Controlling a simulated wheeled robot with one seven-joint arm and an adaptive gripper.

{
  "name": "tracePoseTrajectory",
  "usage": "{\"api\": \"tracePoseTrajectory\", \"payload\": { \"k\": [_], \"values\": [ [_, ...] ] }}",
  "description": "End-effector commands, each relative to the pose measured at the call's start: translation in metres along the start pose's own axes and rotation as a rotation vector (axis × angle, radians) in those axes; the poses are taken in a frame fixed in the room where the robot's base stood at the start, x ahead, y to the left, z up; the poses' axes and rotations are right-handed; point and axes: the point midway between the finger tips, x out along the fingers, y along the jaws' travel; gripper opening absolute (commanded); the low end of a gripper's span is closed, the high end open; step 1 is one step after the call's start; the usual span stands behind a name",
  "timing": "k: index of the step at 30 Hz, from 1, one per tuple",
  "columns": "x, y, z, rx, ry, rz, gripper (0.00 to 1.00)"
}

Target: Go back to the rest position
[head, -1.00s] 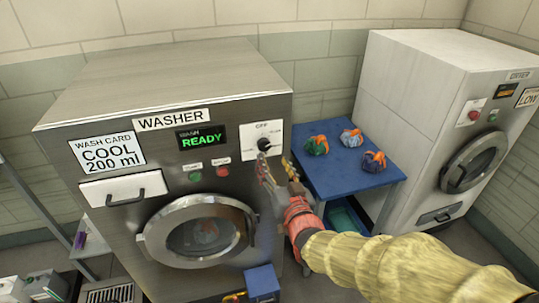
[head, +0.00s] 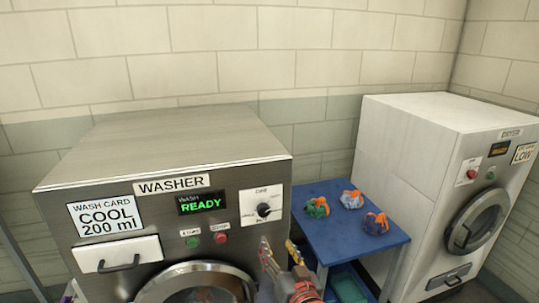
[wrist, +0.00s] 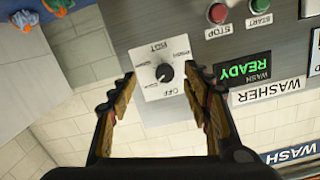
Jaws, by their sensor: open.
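My gripper (head: 278,248) is open and empty. In the head view it shows at the bottom, just below and right of the washer's dial (head: 264,210). In the wrist view the black dial knob (wrist: 165,72) on its white plate sits beyond and between the spread fingers (wrist: 163,85), apart from them. The plate reads OFF and HOT, upside down in that view; the knob's setting is hard to read. Most of my arm is below the head view.
The washer (head: 165,150) shows READY; its drawer (head: 117,254) looks shut and its door (head: 195,285) is partly cut off. A blue table (head: 340,240) with several cloth bundles (head: 351,199) stands right of it, then a white dryer (head: 420,150). Wall runs behind.

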Motion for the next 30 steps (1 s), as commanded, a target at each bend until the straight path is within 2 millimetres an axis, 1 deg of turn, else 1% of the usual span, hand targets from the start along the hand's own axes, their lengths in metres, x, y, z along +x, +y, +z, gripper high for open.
{"api": "tracePoseTrajectory", "payload": {
  "k": [1, 2, 3, 5, 6, 8, 9, 11, 12, 14, 15, 20, 21, 23, 24, 27, 29, 30],
  "values": [
    [-0.002, 0.004, 0.02, -0.012, -0.07, 0.014, 0.49],
    [-0.004, 0.007, 0.035, -0.02, -0.123, 0.024, 0.49],
    [-0.009, 0.011, 0.054, -0.033, -0.198, 0.038, 0.49],
    [-0.019, 0.016, 0.079, -0.053, -0.31, 0.056, 0.49],
    [-0.028, 0.019, 0.09, -0.066, -0.379, 0.065, 0.49],
    [-0.044, 0.023, 0.104, -0.083, -0.478, 0.082, 0.49],
    [-0.056, 0.027, 0.111, -0.093, -0.541, 0.093, 0.49],
    [-0.075, 0.033, 0.117, -0.107, -0.63, 0.11, 0.49],
    [-0.09, 0.037, 0.12, -0.113, -0.686, 0.122, 0.49],
    [-0.113, 0.043, 0.121, -0.122, -0.767, 0.14, 0.49],
    [-0.129, 0.047, 0.12, -0.126, -0.819, 0.152, 0.49],
    [-0.195, 0.059, 0.106, -0.128, -0.989, 0.199, 0.49],
    [-0.21, 0.061, 0.101, -0.127, -1.02, 0.209, 0.49],
    [-0.233, 0.065, 0.092, -0.12, -1.056, 0.226, 0.49],
    [-0.247, 0.066, 0.085, -0.114, -1.075, 0.238, 0.49],
    [-0.278, 0.07, 0.063, -0.094, -1.088, 0.272, 0.49],
    [-0.289, 0.072, 0.049, -0.082, -1.065, 0.291, 0.49],
    [-0.291, 0.074, 0.038, -0.077, -1.031, 0.303, 0.49]
  ]
}}
